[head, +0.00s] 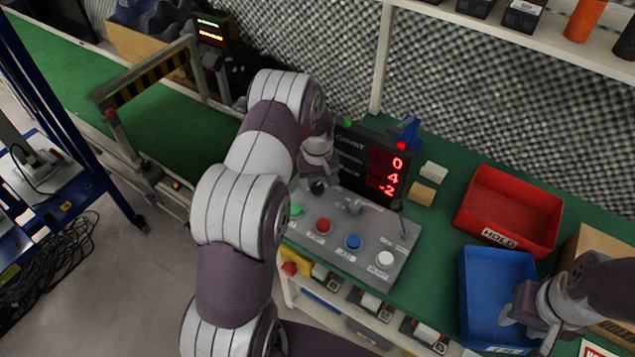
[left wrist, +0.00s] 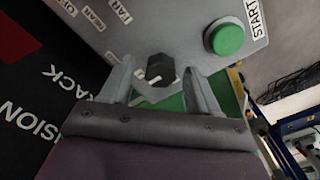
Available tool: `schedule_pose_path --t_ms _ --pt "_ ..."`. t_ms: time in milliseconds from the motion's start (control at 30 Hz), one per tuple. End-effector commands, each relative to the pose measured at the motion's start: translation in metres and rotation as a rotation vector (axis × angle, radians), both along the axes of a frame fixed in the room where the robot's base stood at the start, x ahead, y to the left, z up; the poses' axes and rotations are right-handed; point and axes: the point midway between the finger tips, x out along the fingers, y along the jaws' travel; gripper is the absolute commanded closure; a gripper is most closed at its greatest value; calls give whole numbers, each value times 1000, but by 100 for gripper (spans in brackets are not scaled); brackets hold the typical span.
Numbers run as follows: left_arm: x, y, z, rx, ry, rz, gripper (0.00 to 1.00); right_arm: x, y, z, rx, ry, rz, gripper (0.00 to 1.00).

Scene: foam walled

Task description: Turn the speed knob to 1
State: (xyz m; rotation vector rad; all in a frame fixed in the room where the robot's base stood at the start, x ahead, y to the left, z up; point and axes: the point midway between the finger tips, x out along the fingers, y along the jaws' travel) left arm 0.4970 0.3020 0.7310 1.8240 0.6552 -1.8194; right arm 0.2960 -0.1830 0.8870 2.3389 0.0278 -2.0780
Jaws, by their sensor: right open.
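The grey control panel (head: 345,240) carries green, red, blue and white buttons and black controls. A dark faceted knob (left wrist: 160,69) shows between the fingers of my left gripper (left wrist: 162,88) in the left wrist view. The fingers are apart, one on each side of it; I cannot tell whether they touch it. In the head view this knob (head: 318,187) is just below my left wrist. No speed label is readable on it. The display (head: 372,165) shows red figures 0, 4 and -2. My right gripper (head: 522,303) is open over the blue bin.
A red bin (head: 509,212) and a blue bin (head: 494,275) stand right of the panel on the green bench. Two small blocks (head: 427,183) lie behind the panel. The green start button (left wrist: 225,38) is close to my left gripper. A conveyor (head: 165,130) runs at left.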

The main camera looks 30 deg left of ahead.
Motion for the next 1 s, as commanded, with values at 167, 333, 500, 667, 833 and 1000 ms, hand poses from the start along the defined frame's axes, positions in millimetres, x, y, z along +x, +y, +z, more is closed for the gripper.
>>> schedule_pose_path --t_ms 167,333,500,667,833,1000 --pt "-1 0 0 -1 1 1 39 0 0 0 0 0 0 57" --pt "0 0 7 0 0 1 39 0 0 1 0 0 0 57" --pt "0 0 48 1 -2 1 39 0 0 4 0 0 0 57" --pt "0 0 91 1 -3 1 39 0 0 6 0 0 0 57" --pt "0 0 119 0 0 1 39 0 0 7 0 0 0 57" --pt "-1 0 127 -1 2 1 39 0 0 7 0 0 0 57"
